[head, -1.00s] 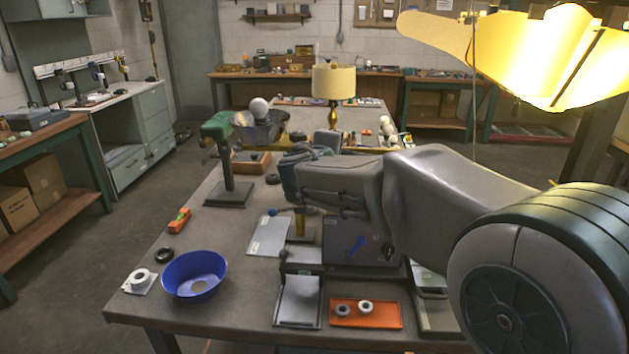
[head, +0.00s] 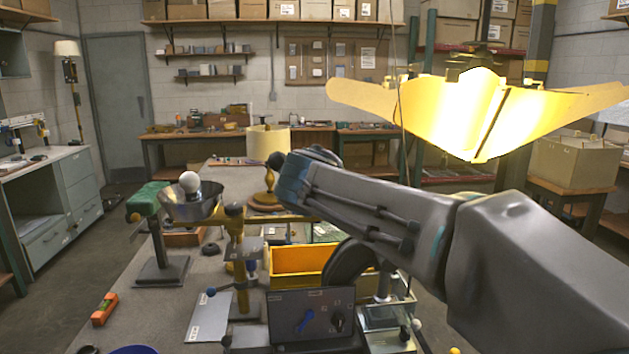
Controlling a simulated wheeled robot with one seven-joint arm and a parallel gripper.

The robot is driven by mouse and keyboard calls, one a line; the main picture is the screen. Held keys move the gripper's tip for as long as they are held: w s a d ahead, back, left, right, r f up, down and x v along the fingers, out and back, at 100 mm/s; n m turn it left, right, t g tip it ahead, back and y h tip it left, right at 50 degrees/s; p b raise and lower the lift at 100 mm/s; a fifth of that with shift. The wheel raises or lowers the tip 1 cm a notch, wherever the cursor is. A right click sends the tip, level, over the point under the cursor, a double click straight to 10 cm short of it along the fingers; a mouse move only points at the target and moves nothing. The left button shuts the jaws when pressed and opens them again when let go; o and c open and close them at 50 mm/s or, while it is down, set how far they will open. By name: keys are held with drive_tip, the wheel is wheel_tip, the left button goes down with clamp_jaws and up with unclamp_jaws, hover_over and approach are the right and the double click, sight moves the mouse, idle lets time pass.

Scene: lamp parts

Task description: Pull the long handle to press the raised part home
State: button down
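A yellow-brass press-like stand (head: 238,262) rises from the bench left of centre. A short lever with a blue ball knob (head: 211,291) sticks out from its left side. A dark ball (head: 277,160) shows beside the end of my arm; I cannot tell whether it is a knob on a long handle. I cannot make out the raised part. My arm reaches in from the lower right, and its wrist is above the back of the bench, in front of the lamp. My gripper's fingers are hidden, so I cannot see whether they touch anything.
A grey box with a blue knob (head: 311,318) stands at the front, with an orange-yellow bin (head: 300,263) behind it. A metal bowl with a bulb (head: 190,197), a shaded lamp (head: 268,145) and an orange level (head: 104,308) are around.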

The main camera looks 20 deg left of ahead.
drive_tip(key=shift+w+d+r, duration=0.1)
drive_tip(key=shift+d+r, duration=0.15)
drive_tip(key=shift+r, duration=0.25)
drive_tip(key=c, duration=1.3)
unclamp_jaws()
drive_tip(key=shift+o, duration=0.8)
drive_tip(key=shift+w+d, duration=0.15)
drive_tip(key=shift+d, duration=0.05)
drive_tip(key=shift+a+f, duration=0.1)
drive_tip(key=shift+f, duration=0.05)
drive_tip(key=shift+s, duration=0.35)
drive_tip(key=b+v, duration=0.1)
drive_tip(key=v, duration=1.2)
drive_tip(key=shift+s, duration=0.15)
